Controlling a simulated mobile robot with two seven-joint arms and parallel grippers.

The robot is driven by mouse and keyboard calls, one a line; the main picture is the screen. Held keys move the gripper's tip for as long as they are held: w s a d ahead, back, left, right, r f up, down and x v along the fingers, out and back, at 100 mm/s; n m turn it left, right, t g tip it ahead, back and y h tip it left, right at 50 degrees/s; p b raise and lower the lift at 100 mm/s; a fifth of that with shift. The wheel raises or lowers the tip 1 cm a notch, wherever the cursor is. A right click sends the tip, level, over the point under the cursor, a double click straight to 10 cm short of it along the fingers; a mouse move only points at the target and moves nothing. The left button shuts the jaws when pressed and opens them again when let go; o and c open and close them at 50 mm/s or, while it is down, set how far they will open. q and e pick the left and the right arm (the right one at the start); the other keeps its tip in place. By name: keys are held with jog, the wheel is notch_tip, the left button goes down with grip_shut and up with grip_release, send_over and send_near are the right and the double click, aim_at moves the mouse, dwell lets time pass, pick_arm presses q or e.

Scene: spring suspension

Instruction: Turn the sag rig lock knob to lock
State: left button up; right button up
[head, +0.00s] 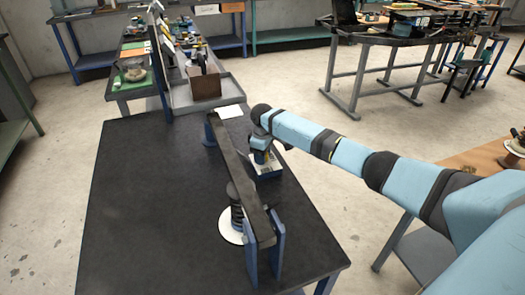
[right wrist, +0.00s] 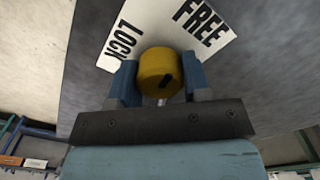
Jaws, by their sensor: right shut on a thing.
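The yellow lock knob (right wrist: 158,70) sits between the two blue fingers of my right gripper (right wrist: 158,82) in the right wrist view, and the fingers are shut on it. A short black mark shows on the knob's face. Behind it is a white label plate (right wrist: 213,52) with the words LOCK and FREE, LOCK on the left and FREE on the right. In the head view my right gripper (head: 260,152) is beside the sag rig's dark beam (head: 238,172) and hides most of the knob. A dark coil spring (head: 236,206) stands on a white disc under the beam. My left gripper is not in view.
The rig stands on a dark table (head: 140,215) with free room on its left side. A grey tray with a brown box (head: 205,86) is at the table's far end. Other benches stand farther back, with bare floor between.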

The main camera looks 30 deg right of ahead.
jog(key=n+p, duration=0.2)
jog(key=n, duration=0.1)
jog(key=shift+r+n, duration=0.15)
jog(key=shift+n, duration=0.25)
jog(key=n+p, duration=0.2)
jog(key=n, duration=0.2)
jog(key=shift+n, duration=0.3)
jog(key=n, duration=0.2)
jog(key=shift+n, duration=0.3)
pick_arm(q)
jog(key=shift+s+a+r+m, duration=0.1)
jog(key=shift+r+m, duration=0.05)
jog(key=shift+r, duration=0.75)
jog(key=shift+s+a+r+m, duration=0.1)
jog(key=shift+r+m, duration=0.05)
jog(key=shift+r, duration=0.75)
pick_arm(e)
jog(key=shift+n, duration=2.2)
jog(key=o, duration=0.9)
